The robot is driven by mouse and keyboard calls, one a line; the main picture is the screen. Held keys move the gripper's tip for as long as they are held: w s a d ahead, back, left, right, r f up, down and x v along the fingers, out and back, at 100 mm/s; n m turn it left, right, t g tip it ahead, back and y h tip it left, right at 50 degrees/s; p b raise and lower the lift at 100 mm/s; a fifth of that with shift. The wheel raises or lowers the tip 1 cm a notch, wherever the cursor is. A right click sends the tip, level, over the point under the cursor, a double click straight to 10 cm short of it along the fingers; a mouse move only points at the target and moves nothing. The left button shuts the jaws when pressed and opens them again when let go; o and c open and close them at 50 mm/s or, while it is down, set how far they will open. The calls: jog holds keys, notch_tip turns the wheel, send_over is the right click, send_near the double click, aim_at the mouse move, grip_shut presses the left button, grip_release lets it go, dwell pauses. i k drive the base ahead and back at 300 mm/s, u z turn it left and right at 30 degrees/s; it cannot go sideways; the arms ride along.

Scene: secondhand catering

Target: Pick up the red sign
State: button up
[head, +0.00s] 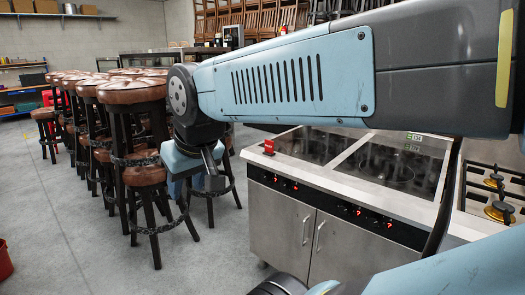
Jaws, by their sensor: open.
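A small red sign (268,147) stands upright at the left front corner of the steel cooker top, beside the dark glass hob. Light marks on its face are too small to read. My gripper (196,187) hangs to the left of the cooker, in front of the stools in the picture. It is open, and nothing shows between its fingers. In the picture it is left of the sign and lower than it, clearly apart from it. My arm crosses the upper picture above the sign and hides part of the background, but the sign is in clear view.
The steel cooker (279,221) has a row of front knobs and two door handles. A gas hob (494,190) adjoins it at the right. Brown leather stools (133,92) crowd the left, some stacked. Grey floor (60,225) is open at the lower left, with a red container (5,262) at the edge.

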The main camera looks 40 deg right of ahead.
aim_at(269, 145)
jog(key=z, duration=0.45)
jog(key=i, duration=1)
jog(key=z, duration=0.1)
